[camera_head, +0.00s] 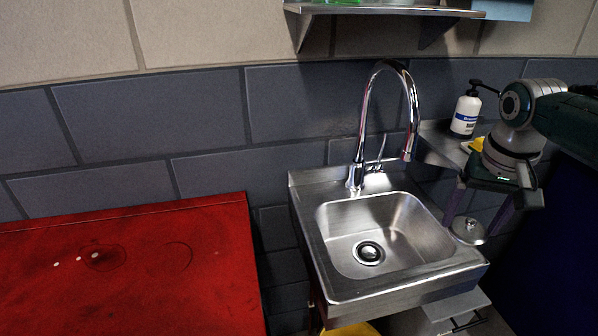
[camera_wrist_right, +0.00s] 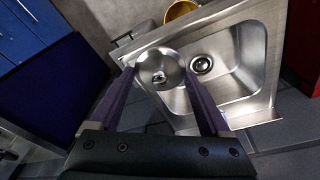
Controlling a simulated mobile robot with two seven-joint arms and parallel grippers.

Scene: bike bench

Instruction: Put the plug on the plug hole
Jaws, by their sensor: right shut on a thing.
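The plug (camera_head: 469,231) is a round metal disc with a small knob on top. My right gripper (camera_head: 473,228) is shut on it and holds it by its edges at the right side of the sink (camera_head: 340,215). In the right wrist view the plug (camera_wrist_right: 160,69) sits between the two purple fingers, overlapping the sink's rim in the picture. The plug hole (camera_head: 369,252) is a dark round drain in the basin floor, left of the plug and uncovered. It also shows in the right wrist view (camera_wrist_right: 201,64). My left gripper is not in view.
A tall chrome tap (camera_head: 413,110) arches over the back of the basin. A soap bottle (camera_head: 466,112) stands on a small side shelf behind my right arm. A red bench top (camera_head: 130,270) lies left of the sink. A yellow bucket (camera_head: 350,329) is below.

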